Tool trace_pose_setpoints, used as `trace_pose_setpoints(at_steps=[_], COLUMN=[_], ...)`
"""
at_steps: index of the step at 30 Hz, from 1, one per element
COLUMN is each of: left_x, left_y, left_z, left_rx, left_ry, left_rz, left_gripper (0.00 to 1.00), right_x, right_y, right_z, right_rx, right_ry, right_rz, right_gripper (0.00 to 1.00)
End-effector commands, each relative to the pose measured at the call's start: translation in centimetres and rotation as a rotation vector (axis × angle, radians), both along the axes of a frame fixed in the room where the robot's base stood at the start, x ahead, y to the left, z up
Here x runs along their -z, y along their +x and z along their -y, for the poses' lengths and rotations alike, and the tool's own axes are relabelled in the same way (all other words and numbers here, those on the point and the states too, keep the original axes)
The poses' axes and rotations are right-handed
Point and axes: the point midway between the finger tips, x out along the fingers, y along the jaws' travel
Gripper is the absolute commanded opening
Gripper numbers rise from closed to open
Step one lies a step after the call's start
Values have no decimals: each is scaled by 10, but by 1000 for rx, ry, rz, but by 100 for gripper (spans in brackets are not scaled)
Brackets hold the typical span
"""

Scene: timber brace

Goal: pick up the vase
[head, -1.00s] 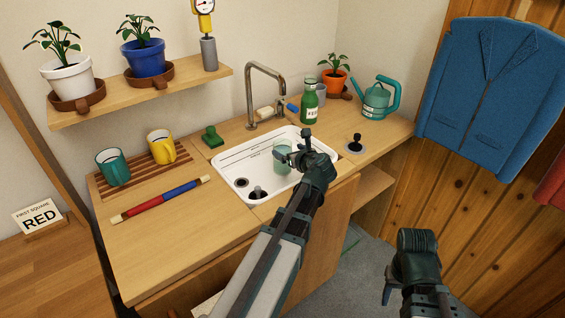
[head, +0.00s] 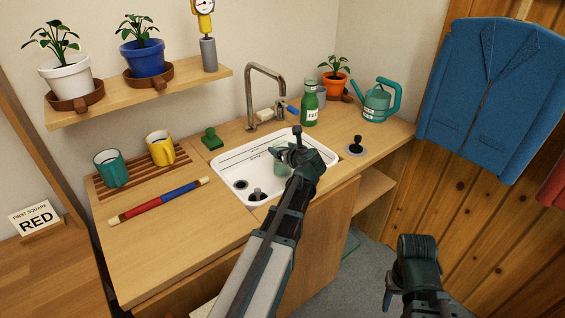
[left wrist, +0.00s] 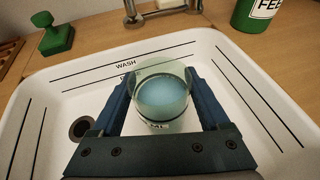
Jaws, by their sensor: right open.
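A translucent pale-green glass vessel, which I take for the vase, stands in the white sink (head: 243,182). It shows in the head view (head: 280,153), partly hidden by my left gripper (head: 285,148). In the left wrist view the vessel (left wrist: 161,92) sits upright between the two dark-blue fingers of the left gripper (left wrist: 160,95). The fingers are spread, with gaps beside its lower part; contact near the rim cannot be told. My right gripper (head: 392,298) is open and empty, low over the floor to the right of the counter.
A tap (head: 262,95) stands behind the sink. A green bottle (head: 310,108) and a watering can (head: 377,103) stand at the back right. A green stamp-like block (head: 212,139), a teal mug (head: 111,168) and a yellow mug (head: 160,148) are left of the sink.

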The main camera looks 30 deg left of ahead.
Motion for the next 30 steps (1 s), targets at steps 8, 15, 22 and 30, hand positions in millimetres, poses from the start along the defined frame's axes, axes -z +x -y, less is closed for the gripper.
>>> trace_pose_setpoints(at_steps=[8,15,22,30], left_x=[0,0,-1,-13], left_y=[0,0,0,0], left_z=[0,0,0,0], left_rx=[0,0,0,0], left_ry=[0,0,1,1], left_rz=[0,0,0,0], left_gripper=[23,0,0,0], right_x=[0,0,0,-13], right_y=[0,0,0,0], right_z=[0,0,0,0], right_rx=[0,0,0,0], right_ry=[0,0,0,0], right_rz=[0,0,0,0], right_gripper=[50,50,50,50])
